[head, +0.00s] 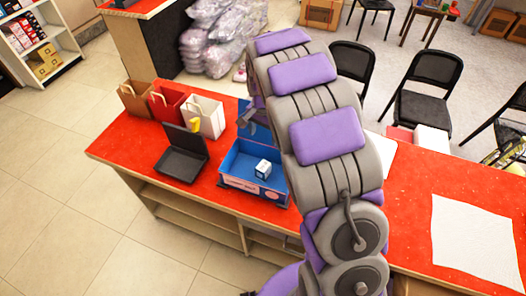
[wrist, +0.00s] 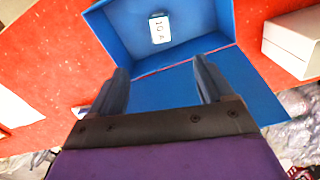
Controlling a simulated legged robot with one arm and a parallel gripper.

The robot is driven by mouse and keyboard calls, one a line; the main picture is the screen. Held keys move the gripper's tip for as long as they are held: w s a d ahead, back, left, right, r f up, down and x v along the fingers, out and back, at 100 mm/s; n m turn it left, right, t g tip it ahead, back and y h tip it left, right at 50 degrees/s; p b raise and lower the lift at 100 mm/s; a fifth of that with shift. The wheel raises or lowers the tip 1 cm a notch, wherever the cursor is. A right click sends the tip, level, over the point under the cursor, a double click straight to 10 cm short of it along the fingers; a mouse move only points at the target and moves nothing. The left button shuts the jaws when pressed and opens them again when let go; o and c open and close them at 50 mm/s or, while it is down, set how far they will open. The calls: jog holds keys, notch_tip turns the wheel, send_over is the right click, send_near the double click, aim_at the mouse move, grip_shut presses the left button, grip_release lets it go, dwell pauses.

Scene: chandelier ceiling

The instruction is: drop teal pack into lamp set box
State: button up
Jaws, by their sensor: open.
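The open blue box (head: 238,181), which I take as the lamp set box, stands on the red counter with its lid flap raised at the back. It also shows in the wrist view (wrist: 112,32), with the flap spread below my fingers. A small pack (head: 263,169), white with dark or bluish faces, lies inside on the box floor; in the wrist view its white marked top (wrist: 159,30) shows. I see no other pack that is clearly teal. My gripper (wrist: 160,68) is open and empty, above the flap side of the box. My arm hides part of the box in the head view.
The red counter (head: 120,149) also holds a black open case (head: 181,164), several paper bags (head: 206,116) behind it and a white sheet (head: 470,240) at the right.

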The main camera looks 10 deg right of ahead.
notch_tip(320, 180, up, 8)
jog(key=shift+f+p, duration=0.25)
jog(key=shift+p, duration=0.1)
jog(key=s+r+n+g+b, duration=0.1)
jog(key=s+n, duration=0.8)
jog(key=s, duration=3)
notch_tip(320, 180, up, 2)
jog(key=shift+r+g+b, duration=0.2)
jog(key=shift+g+b, duration=0.2)
jog(key=shift+b, duration=0.1)
jog(key=shift+d, duration=0.1)
jog(key=shift+c, duration=0.2)
